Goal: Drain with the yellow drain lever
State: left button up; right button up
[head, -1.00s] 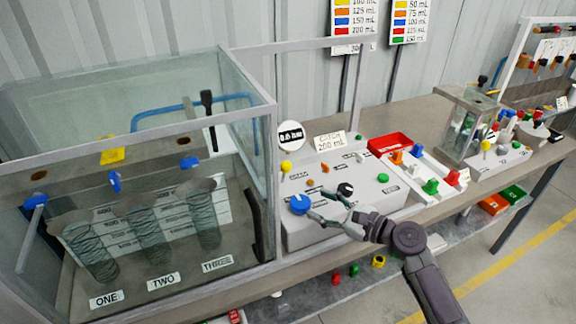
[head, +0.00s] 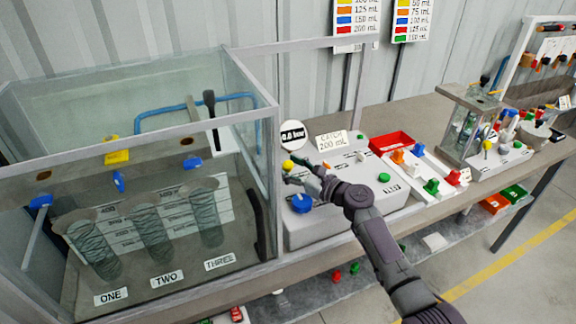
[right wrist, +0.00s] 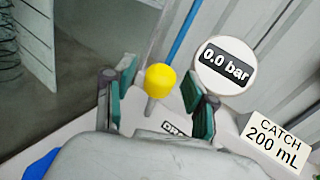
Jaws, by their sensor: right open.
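The yellow drain lever (head: 288,164) has a round yellow knob and stands at the back left of the grey control box (head: 330,226). In the right wrist view the yellow knob (right wrist: 160,78) sits on a thin grey stem, between my two finger pads and apart from both. My right gripper (head: 305,172) is open at the lever. In the right wrist view my right gripper (right wrist: 162,98) has one finger on each side of the stem. The arm hides part of the box top. My left gripper is not in view.
A blue knob (head: 301,204) is at the box's front left. A round gauge (head: 292,135) reading 0.0 bar and a sign (head: 331,140) reading CATCH 200 mL stand behind. A glass tank (head: 140,180) with three cylinders is close on the left.

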jog(key=shift+w+a, duration=0.3)
jog(key=shift+c, duration=0.4)
grip_shut()
